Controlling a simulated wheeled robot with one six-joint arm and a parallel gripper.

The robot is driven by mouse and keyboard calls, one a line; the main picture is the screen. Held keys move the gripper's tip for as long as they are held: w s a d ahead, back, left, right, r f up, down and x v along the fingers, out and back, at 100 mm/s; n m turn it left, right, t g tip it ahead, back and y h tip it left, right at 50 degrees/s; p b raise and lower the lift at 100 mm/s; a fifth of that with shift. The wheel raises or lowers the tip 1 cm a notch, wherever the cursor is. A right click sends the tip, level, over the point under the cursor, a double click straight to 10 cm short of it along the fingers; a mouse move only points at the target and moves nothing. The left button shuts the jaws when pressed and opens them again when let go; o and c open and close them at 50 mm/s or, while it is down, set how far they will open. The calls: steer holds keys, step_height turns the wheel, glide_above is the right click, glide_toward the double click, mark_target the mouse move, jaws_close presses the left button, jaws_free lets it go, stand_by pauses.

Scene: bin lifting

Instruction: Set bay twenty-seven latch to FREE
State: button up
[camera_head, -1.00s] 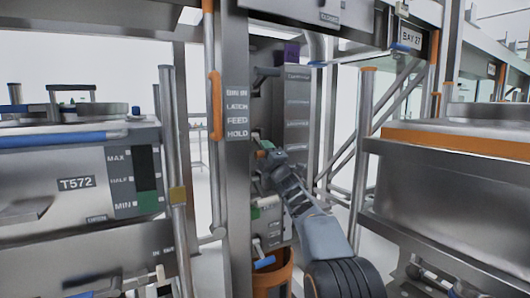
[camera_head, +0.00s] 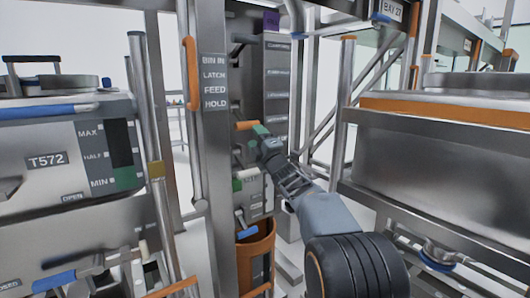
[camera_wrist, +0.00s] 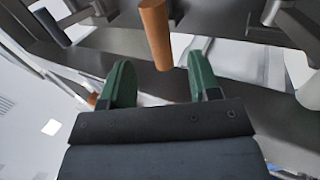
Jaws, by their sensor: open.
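Which label belongs to this lever I cannot tell. My gripper (camera_head: 260,131) is open with green fingertips, just right of the handle in the head view. In the wrist view the orange handle (camera_wrist: 156,35) hangs ahead of and between the two green fingers of my gripper (camera_wrist: 161,80), touching neither as far as shows.
A bin marked T572 (camera_head: 60,182) stands at the left. A steel bin with an orange rim band (camera_head: 435,106) stands at the right. An orange bucket (camera_head: 256,258) and a blue-ended lever (camera_head: 246,232) sit below my gripper. A vertical orange grab bar (camera_head: 192,80) is on the column.

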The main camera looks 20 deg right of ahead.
steer(key=shift+v, duration=2.7)
steer(key=shift+r, duration=0.1)
